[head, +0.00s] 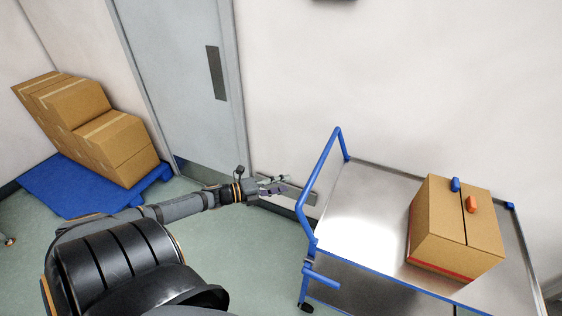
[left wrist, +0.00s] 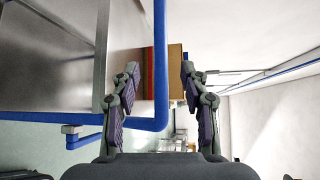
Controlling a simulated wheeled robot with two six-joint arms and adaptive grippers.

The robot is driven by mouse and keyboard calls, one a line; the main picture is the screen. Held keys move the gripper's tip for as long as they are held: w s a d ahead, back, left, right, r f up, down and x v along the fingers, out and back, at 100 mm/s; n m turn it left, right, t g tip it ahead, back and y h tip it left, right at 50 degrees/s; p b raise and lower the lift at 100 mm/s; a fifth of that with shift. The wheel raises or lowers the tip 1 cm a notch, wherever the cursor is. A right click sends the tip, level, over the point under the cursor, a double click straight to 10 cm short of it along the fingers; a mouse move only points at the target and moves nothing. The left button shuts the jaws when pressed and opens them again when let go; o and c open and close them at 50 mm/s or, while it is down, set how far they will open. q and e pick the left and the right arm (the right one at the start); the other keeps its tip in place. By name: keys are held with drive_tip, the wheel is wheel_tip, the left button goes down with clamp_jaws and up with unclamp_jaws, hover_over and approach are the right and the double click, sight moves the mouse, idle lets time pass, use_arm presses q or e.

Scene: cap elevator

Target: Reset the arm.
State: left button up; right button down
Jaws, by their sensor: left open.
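My left arm (head: 180,207) reaches out to the right across the floor in the head view. My left gripper (head: 284,184) is open and empty, in front of the wall and a little left of the cart's blue handle (head: 316,200). In the left wrist view the two fingers (left wrist: 158,88) stand apart with nothing between them touching. My right gripper is in neither view.
A metal cart (head: 365,215) with a blue frame carries a cardboard box (head: 440,225) with a blue and an orange item on top. Several boxes (head: 110,145) stand on a blue pallet (head: 60,188) at the left. A grey door (head: 185,75) is behind. Green floor (head: 240,250) lies free before the cart.

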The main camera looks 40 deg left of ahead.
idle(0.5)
use_arm(q)
drive_tip(key=s+a+f+n+g+y, duration=0.1)
drive_tip(key=s+a+f+n+y, duration=0.3)
drive_tip(key=f, duration=0.4)
drive_tip(key=s+a+f+n+y, duration=0.1)
drive_tip(key=a+f+n+y, duration=0.2)
drive_tip(key=a+f+n, duration=0.45)
drive_tip(key=s+d+f+n+g+y, duration=0.1)
drive_tip(key=s+d+f+n+g, duration=0.1)
drive_tip(key=s+f, duration=0.4)
drive_tip(key=s+d+f+n+g+y, duration=0.1)
drive_tip(key=s+f+n+g+y, duration=0.15)
drive_tip(key=f, duration=0.55)
drive_tip(key=s+d+f+n+g, duration=0.2)
drive_tip(key=s+d+f, duration=0.3)
drive_tip(key=s, duration=0.3)
drive_tip(key=s+d+f+n+g+h, duration=0.1)
drive_tip(key=s+d+f+n+g, duration=0.2)
drive_tip(key=s+d+f, duration=0.3)
drive_tip(key=s+d+f+n+g+h, duration=0.1)
drive_tip(key=s+d+f+n, duration=0.3)
drive_tip(key=s, duration=0.7)
drive_tip(key=d+f+g, duration=0.1)
drive_tip(key=d+f, duration=0.1)
drive_tip(key=d, duration=0.2)
drive_tip(key=shift+s+d+f+g, duration=0.2)
drive_tip(key=shift+s+d+g, duration=0.1)
drive_tip(key=shift+d+g, duration=0.1)
drive_tip(key=shift+w, duration=0.1)
